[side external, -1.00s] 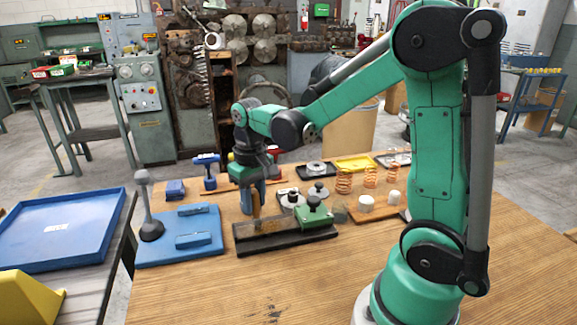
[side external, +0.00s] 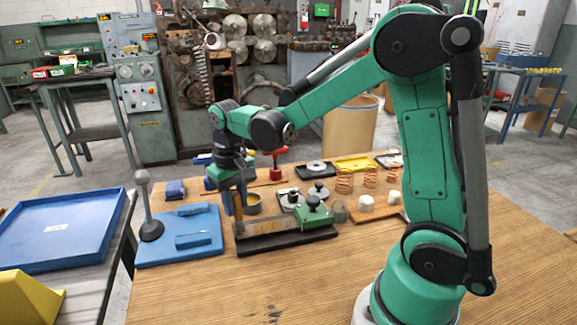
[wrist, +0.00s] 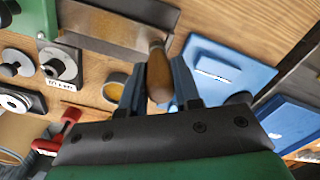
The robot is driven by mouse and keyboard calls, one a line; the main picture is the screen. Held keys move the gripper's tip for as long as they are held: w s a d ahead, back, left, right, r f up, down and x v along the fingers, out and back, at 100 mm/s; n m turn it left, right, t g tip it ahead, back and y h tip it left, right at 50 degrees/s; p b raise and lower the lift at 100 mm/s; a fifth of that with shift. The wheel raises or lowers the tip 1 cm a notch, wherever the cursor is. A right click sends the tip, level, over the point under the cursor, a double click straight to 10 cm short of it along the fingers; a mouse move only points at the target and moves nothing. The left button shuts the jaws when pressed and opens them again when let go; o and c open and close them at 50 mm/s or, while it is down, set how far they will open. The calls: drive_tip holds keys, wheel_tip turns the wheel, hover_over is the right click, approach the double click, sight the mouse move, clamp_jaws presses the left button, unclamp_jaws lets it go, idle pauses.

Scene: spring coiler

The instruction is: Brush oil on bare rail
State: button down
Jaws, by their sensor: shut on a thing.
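The rail (side external: 270,232) is a grey steel bar on a dark base, with a green block (side external: 312,216) at its right part. In the wrist view the bare rail (wrist: 110,26) runs along the top, with the green block (wrist: 36,16) at its left end. My gripper (side external: 237,200) is over the rail's left end. Its blue fingers (wrist: 158,88) are shut on the wooden handle of a brush (wrist: 158,72). The brush tip is at the rail's end; I cannot tell whether it touches. A small round cup (side external: 253,204) stands behind the rail, also in the wrist view (wrist: 114,88).
A blue plate with a knobbed lever (side external: 206,246) lies left of the rail. Weights (side external: 318,191), copper springs (side external: 344,182) and a red-handled tool (side external: 277,164) stand behind. A blue tray (side external: 60,230) is on the left bench. The front table is clear.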

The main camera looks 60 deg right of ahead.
drive_tip(key=shift+r, duration=3.5)
drive_tip(key=s+d+f, duration=0.1)
drive_tip(key=s+d, duration=0.7)
drive_tip(key=shift+w+a+f, duration=0.1)
drive_tip(key=shift+w+f, duration=0.05)
drive_tip(key=shift+f, duration=2.5)
drive_tip(key=shift+f, duration=0.45)
drive_tip(key=shift+w+a, duration=3.75)
drive_tip(key=shift+a, duration=0.05)
